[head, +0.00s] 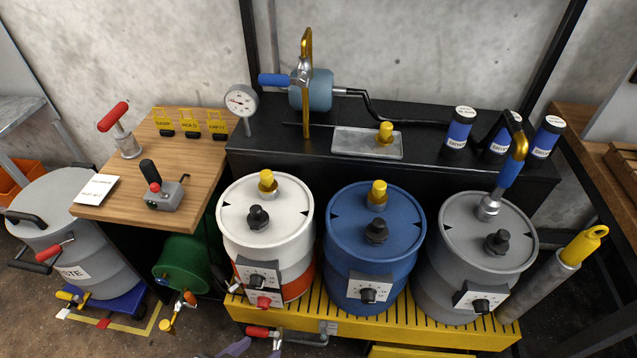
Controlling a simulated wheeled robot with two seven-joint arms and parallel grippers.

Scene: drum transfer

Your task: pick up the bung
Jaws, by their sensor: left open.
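A yellow bung (385,131) stands on the shallow metal tray (355,146) on the black bench behind the drums. Similar yellow caps sit on the white drum (267,180) and the blue drum (378,190). The grey drum (470,245) has a metal nozzle with a blue grip (510,172) in its top opening. My left gripper (256,351) barely shows at the bottom edge, in front of the yellow platform. Its fingertips are apart and it is far from the bung. Most of it is cut off by the frame. My right gripper is not in view.
The three drums stand on a yellow slatted platform (330,312) between my gripper and the tray. A blue pump (318,90) with a gold handle and black hose stands left of the tray. Several blue canisters (460,128) stand to its right. A wooden table (190,190) is at the left.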

